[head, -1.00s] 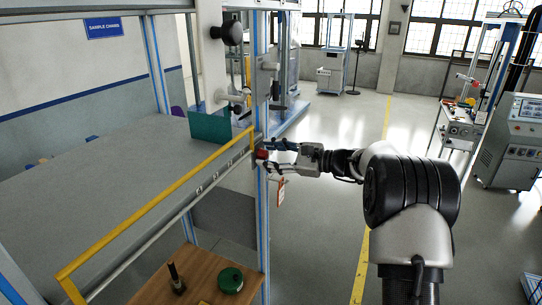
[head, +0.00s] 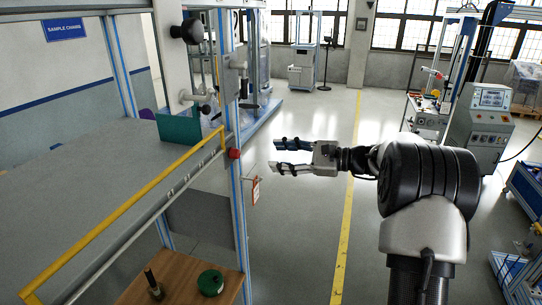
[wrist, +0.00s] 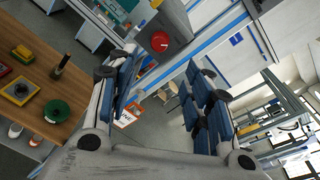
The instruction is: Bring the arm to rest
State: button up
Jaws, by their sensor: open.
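My gripper (head: 274,157) is open and empty in the head view, held in the air to the right of the test frame's corner post. Its two fingers point left, with a clear gap between them. In the wrist view my gripper (wrist: 163,98) shows its blue-padded fingers spread apart with nothing between them. A red knob (head: 234,154) sits on the frame post, a little left of the fingertips and apart from them. The red knob also shows on a grey box in the wrist view (wrist: 160,41).
An orange-and-white tag (head: 255,191) hangs by the post below my gripper. A yellow rail (head: 130,208) edges the grey platform. A wooden table (head: 180,277) below holds a green round object (head: 210,283). Open floor lies right of the frame; a control console (head: 478,125) stands farther right.

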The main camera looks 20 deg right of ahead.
dwell(0.4)
jog(key=s+a+f+n+g+h+b, duration=0.35)
jog(key=s+a+f+b, duration=0.35)
jog(key=s, duration=0.3)
jog(key=s+a+f+n+g+h+b, duration=0.25)
jog(key=s+a+f+n+b, duration=0.3)
jog(key=s+a, duration=0.3)
jog(key=s+d+f+n+h+b, duration=0.2)
jog(key=s+f+n+h+b, duration=0.1)
jog(key=s+f+b, duration=0.4)
jog(key=s+d+f+n+t+h+b, duration=0.1)
jog(key=s+d+f+n+h+b, duration=0.2)
jog(key=s+f, duration=1)
jog(key=s+n+h+b, duration=0.1)
jog(key=n+b, duration=0.2)
jog(key=b, duration=0.1)
jog(key=shift+s+d+n, duration=0.2)
jog(key=shift+n, duration=0.1)
jog(key=shift+c, duration=0.6)
